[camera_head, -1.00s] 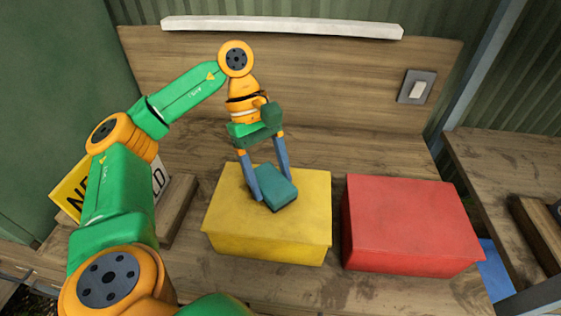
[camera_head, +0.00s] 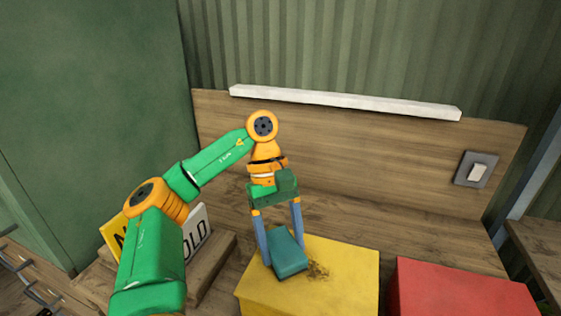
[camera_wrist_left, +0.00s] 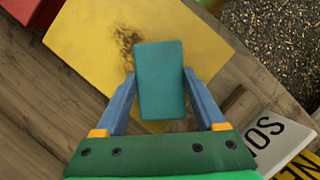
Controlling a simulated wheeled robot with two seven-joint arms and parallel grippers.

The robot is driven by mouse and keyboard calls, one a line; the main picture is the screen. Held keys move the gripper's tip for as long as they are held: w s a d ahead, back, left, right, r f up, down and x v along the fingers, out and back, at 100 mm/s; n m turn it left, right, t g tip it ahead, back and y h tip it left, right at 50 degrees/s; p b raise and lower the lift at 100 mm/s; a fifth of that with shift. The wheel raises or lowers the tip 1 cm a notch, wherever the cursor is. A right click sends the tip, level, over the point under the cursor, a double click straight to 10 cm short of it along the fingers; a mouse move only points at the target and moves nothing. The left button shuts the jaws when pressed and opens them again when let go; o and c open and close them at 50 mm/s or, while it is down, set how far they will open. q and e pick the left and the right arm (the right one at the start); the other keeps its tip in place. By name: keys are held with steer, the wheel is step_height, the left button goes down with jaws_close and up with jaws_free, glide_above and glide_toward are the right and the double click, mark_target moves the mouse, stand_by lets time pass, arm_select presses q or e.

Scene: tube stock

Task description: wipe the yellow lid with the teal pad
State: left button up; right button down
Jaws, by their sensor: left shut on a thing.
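The teal pad (camera_head: 287,253) is between the fingers of my left gripper (camera_head: 284,246), which is shut on it. The pad is over the left part of the yellow lid (camera_head: 345,280), seemingly at its surface; exact contact is hard to tell. A brown smudge (camera_head: 316,270) shows on the lid just right of the pad. In the left wrist view the pad (camera_wrist_left: 160,82) covers part of the lid (camera_wrist_left: 90,45), with the dark smudge (camera_wrist_left: 127,42) beyond its upper left corner. My right gripper is not in view.
A red box (camera_head: 455,290) stands right of the yellow one, with a gap between. Lettered signs (camera_head: 196,232) lean by a wooden block at the left. A wooden backboard (camera_head: 370,155) with a white bar (camera_head: 345,101) and a switch (camera_head: 477,170) rises behind.

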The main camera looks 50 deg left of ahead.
mark_target(300, 249)
arm_select(q)
steer(key=shift+w+d+p, duration=0.3)
steer(key=shift+w+d, duration=0.65)
steer(key=shift+d, duration=0.25)
steer(key=shift+w+d+p, duration=0.3)
steer(key=shift+d, duration=0.55)
steer(key=shift+w+d, duration=0.3)
steer(key=shift+d, duration=0.2)
steer(key=shift+w+d+p, duration=0.25)
steer(key=shift+d+p, duration=0.15)
steer(key=shift+d, duration=0.1)
steer(key=shift+w+d+p, duration=0.3)
steer(key=shift+w+d, duration=0.3)
steer(key=shift+d, duration=0.2)
steer(key=shift+w+d, duration=0.25)
